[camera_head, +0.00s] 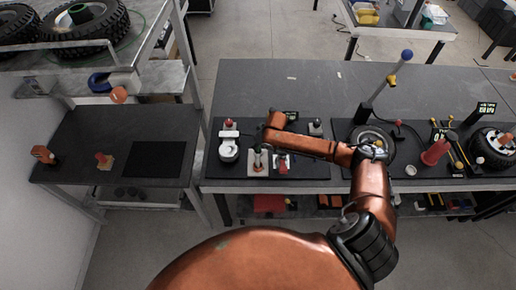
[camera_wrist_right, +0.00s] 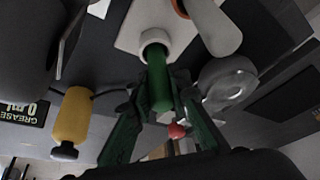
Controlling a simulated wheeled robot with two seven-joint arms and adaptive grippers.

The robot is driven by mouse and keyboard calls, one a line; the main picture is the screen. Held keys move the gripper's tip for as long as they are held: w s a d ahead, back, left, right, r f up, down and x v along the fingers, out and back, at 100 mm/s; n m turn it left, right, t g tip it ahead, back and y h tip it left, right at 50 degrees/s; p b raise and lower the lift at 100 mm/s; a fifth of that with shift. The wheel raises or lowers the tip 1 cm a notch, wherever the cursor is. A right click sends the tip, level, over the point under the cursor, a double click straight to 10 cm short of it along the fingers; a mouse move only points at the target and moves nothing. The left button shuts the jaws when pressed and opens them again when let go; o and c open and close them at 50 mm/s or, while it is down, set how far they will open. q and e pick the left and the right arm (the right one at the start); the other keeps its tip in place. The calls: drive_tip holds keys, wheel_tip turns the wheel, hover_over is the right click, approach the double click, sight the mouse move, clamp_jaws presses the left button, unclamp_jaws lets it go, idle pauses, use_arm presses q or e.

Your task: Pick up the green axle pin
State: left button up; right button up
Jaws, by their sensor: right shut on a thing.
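The green axle pin (camera_wrist_right: 159,88) stands between my right gripper's fingers (camera_wrist_right: 160,96) in the right wrist view, and they are shut on it. One end of the pin meets a white ring (camera_wrist_right: 155,42) on a pale plate (camera_wrist_right: 128,38); I cannot tell whether it is still seated there. In the head view the right arm reaches left over the long bench, with the gripper small above the pale plate (camera_head: 258,168). The pin is hard to make out there. My left gripper is not in view.
A white device (camera_head: 229,147) stands left of the plate on the dark bench (camera_head: 290,82). A red-handled item (camera_head: 282,165) is close on the right. A wheel (camera_head: 365,132) lies farther right. The bench behind is mostly clear. The wrist view shows a yellow cylinder (camera_wrist_right: 72,115).

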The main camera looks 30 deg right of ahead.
clamp_jaws()
